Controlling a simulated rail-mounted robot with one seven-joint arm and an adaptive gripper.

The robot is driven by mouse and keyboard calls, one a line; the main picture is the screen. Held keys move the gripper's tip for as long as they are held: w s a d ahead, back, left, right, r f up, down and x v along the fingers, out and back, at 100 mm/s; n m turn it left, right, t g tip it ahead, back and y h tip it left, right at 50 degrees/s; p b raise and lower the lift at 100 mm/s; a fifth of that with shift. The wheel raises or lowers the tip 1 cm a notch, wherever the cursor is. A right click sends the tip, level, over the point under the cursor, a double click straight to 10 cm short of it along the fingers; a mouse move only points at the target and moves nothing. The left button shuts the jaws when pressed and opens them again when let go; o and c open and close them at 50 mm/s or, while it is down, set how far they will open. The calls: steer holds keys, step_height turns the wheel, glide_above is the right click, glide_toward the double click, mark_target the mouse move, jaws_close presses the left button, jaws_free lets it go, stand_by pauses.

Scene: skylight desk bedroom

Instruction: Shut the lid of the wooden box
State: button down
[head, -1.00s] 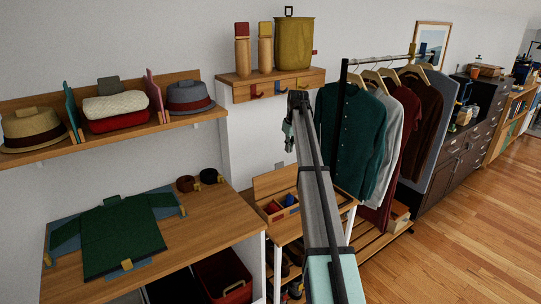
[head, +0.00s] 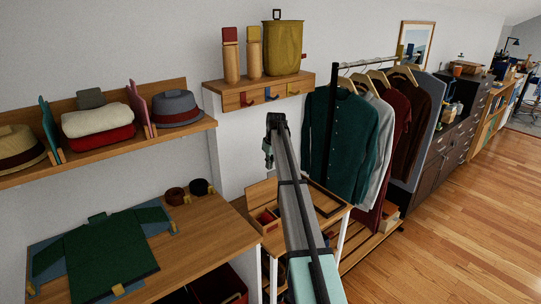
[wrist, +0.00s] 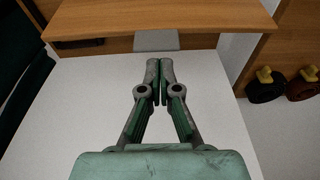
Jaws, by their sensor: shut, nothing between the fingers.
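The wooden box (head: 269,230) stands on the small wooden table right of the desk in the head view. Its lid (head: 261,191) stands up, open, at the back. Something red shows inside; my arm hides the right part of the box. My gripper (head: 267,160) is in front of the wall, above the box in the picture and apart from it. In the wrist view my gripper (wrist: 160,76) has its fingertips together with nothing between them. The box cannot be made out in the wrist view.
A hook shelf (head: 240,100) with bottles and a yellow canister is above. A clothes rail with hanging shirts (head: 342,135) stands right of my arm. Open floor lies at right.

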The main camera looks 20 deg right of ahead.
steer(key=shift+w+f, duration=0.2)
steer(key=shift+f, duration=0.65)
steer(key=shift+s, duration=0.1)
